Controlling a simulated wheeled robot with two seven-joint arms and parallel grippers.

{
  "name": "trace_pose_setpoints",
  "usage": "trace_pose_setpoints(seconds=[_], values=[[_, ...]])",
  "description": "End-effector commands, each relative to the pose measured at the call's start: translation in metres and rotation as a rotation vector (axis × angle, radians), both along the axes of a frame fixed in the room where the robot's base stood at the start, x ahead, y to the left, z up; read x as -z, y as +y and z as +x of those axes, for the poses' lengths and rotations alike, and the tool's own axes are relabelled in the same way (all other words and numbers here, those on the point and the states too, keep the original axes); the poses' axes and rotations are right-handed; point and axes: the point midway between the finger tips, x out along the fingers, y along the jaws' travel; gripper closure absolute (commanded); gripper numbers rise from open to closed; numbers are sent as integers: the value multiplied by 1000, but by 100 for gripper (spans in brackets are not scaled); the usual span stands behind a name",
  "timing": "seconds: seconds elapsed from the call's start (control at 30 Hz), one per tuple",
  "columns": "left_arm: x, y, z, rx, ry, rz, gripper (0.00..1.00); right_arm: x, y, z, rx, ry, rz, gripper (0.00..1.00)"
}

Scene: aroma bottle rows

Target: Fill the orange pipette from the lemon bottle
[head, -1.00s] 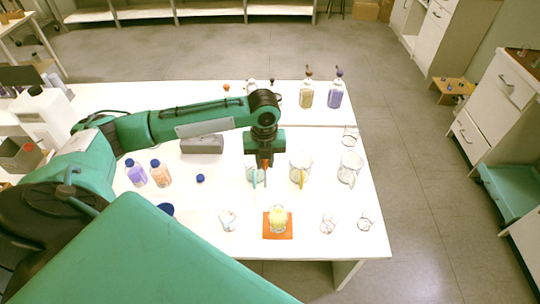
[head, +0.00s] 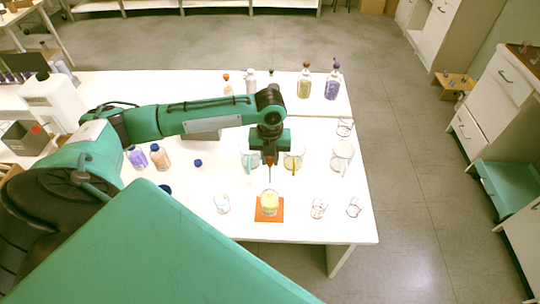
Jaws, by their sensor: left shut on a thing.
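My left gripper (head: 269,160) points down above the white table and is shut on a thin orange-red pipette (head: 270,171). The pipette hangs about upright, between two large glass beakers in the picture, just behind a small glass with yellow contents (head: 269,203). Its tip is small, and I cannot tell its exact height. A bottle with yellowish-olive contents and a dark top (head: 304,88) stands at the back; I cannot tell whether it is the lemon bottle. My right gripper is not in view.
The yellow glass stands on an orange mat (head: 261,216). Large beakers (head: 342,157) and small glasses (head: 319,208) surround it. A purple bottle (head: 332,90) stands at the back right. Purple (head: 137,158) and orange (head: 159,158) bottles stand at left.

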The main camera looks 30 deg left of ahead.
Motion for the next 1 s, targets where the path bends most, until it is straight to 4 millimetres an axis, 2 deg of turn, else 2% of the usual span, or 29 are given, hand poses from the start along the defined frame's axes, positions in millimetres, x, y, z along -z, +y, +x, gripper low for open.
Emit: trace_pose_setpoints(seconds=[0.03,0.23,0.53,0.73,0.93,0.97,1.0], values=[[-3,0,0,0,1,0,85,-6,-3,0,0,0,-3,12],[14,0,0,0,0,0,85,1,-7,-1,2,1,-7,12],[34,0,0,0,1,-1,85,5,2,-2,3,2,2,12],[38,0,0,0,0,0,85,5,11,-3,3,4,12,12],[38,0,0,0,0,0,85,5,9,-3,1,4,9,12],[38,0,0,0,0,0,81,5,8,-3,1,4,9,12],[38,0,0,0,0,0,89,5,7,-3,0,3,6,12]])
